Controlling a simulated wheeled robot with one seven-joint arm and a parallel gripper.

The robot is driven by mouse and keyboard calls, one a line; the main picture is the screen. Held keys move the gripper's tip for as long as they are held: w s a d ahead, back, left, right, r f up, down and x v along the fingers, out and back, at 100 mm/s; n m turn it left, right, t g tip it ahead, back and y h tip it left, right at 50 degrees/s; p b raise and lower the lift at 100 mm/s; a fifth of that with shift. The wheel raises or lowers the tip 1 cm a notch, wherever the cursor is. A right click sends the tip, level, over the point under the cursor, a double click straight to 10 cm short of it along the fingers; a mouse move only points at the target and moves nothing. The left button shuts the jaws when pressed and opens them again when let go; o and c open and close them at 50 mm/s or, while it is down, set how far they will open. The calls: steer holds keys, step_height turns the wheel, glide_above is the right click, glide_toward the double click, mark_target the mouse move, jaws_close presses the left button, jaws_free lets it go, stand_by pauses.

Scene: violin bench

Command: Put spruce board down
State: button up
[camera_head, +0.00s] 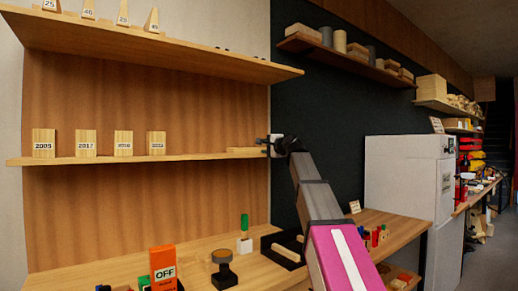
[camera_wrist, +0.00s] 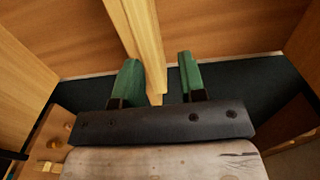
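A pale board (camera_head: 245,149), which I take to be the spruce board, lies flat at the right end of the middle shelf (camera_head: 190,159). My gripper (camera_head: 268,146) is at that shelf end, level with the board's right end. In the wrist view, a pale wooden strip (camera_wrist: 148,45) that looks like the board runs between the two green fingers of my gripper (camera_wrist: 158,72). The fingers stand apart, with a clear gap at the right finger. Whether the left finger touches the wood, I cannot tell.
Numbered wooden blocks (camera_head: 85,143) stand on the same shelf to the left. An upper shelf (camera_head: 150,46) overhangs it. The workbench (camera_head: 235,273) below holds an orange OFF sign (camera_head: 163,268), a dark round-topped tool (camera_head: 223,268) and a green-topped piece (camera_head: 244,235).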

steer(key=v, duration=0.3)
steer(key=shift+s+d+r, duration=0.1)
steer(key=shift+s+d, duration=0.1)
steer(key=shift+s, duration=0.1)
steer(key=shift+c, duration=0.3)
stand_by(0.9)
